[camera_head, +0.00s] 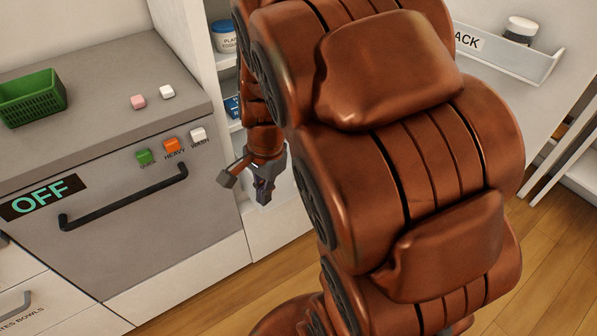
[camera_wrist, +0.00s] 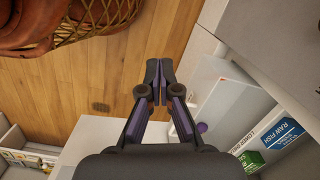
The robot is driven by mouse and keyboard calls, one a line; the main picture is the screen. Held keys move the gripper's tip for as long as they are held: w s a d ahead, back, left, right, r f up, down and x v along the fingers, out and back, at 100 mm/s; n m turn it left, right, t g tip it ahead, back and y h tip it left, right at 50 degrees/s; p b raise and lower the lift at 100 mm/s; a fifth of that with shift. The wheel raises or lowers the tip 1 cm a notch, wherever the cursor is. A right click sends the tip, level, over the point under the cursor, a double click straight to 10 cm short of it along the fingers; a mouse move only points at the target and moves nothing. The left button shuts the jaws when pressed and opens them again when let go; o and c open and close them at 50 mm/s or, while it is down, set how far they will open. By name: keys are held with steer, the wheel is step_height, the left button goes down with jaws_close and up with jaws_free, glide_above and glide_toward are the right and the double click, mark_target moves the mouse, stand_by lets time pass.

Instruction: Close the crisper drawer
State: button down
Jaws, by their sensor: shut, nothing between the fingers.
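In the wrist view my gripper (camera_wrist: 160,75) points away over the wood floor with its dark fingertips together and nothing between them. In the head view my gripper (camera_head: 264,190) hangs low in front of the white fridge-like cabinet, right of the grey appliance. My arm hides much of this cabinet in the head view.
Labelled raw fish (camera_wrist: 285,135) and other packs are beside the bin. A yogurt tub (camera_head: 225,36) stands on a shelf above. The grey appliance (camera_head: 120,200) has a black bar handle. Wood floor lies beyond the fingertips.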

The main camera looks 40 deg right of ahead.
steer(key=w+d+f+m+t, duration=0.1)
steer(key=w+d+f+m, duration=0.3)
steer(key=d+m, duration=0.3)
steer(key=w+d+f+m+h, duration=0.1)
steer(key=w+d+f+m, duration=0.4)
steer(key=d+m, duration=0.2)
steer(key=w+d+f+m+t+b, duration=0.1)
steer(key=w+d+f+m, duration=0.3)
steer(key=d+m, duration=0.3)
steer(key=shift+w+d+f+m+t+h, duration=0.2)
steer(key=shift+w+d, duration=0.1)
steer(key=shift+d, duration=0.2)
steer(key=shift+w+d+f+m+t+h, duration=0.1)
steer(key=shift+w+d+f, duration=0.15)
steer(key=shift+d, duration=0.2)
steer(key=shift+w+d, duration=0.1)
steer(key=p+x, duration=0.1)
steer(key=x, duration=0.9)
steer(key=shift+w+p, duration=0.1)
steer(key=shift+p, duration=0.3)
